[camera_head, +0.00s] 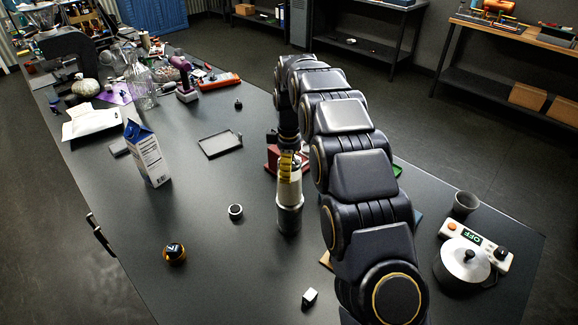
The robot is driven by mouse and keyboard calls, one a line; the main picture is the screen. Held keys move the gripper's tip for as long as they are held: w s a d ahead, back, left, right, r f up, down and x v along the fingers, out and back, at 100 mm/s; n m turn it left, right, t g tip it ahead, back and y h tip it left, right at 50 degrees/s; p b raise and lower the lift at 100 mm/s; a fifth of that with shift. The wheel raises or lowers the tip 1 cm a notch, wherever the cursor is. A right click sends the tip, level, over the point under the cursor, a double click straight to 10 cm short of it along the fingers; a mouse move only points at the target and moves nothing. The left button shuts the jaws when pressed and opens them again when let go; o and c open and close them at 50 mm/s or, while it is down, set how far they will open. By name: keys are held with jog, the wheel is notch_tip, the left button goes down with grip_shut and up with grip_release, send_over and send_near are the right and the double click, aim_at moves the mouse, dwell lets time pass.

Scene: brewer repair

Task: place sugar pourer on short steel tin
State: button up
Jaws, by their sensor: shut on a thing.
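My gripper (288,163) points straight down near the middle of the table. Its dark and yellow fingers are shut on the top of a pale, upright sugar pourer (290,187). The short steel tin (289,217), a grey metal cylinder, shows directly below the pourer. The pourer's lower end lines up with the tin's top in this view. I cannot tell whether they touch or a small gap is left. The pourer's top is hidden by the fingers.
A blue and white carton (148,155), a black tray (220,144), a small metal ring (235,211) and an orange-black round item (174,253) stand left. A red object (272,157) is close behind the gripper. A lidded pot (464,263) stands right. The table's front middle is mostly clear.

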jog(key=o, duration=1.2)
jog(key=shift+c, duration=0.2)
